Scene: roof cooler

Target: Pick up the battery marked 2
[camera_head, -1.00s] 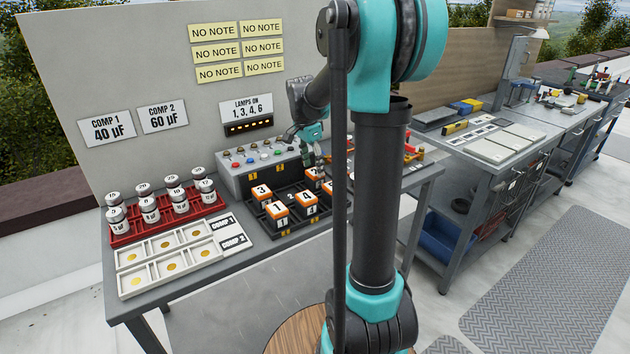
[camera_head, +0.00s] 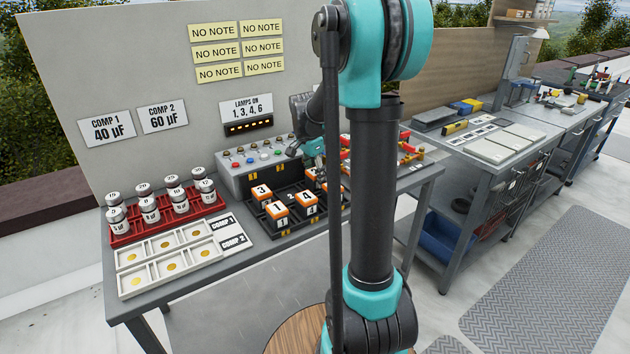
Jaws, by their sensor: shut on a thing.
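My gripper (camera_head: 320,174) is at the right rear of the black battery tray (camera_head: 262,222), partly hidden by my own arm. It is shut on an orange and white battery there, but the fingertips and the battery's number are too small and covered to read. The battery marked 3 (camera_head: 261,192) stands at the tray's rear left. The battery marked 1 (camera_head: 278,212) and the battery marked 4 (camera_head: 305,201) stand in front. No battery face marked 2 can be read; a bare part of the tray shows a 2.
A grey control box (camera_head: 232,181) with buttons stands behind the tray. A red rack (camera_head: 122,237) of capacitors and a white compartment tray (camera_head: 132,294) are to the left. Red-handled tools (camera_head: 405,146) lie to the right. A panel with signs rises behind.

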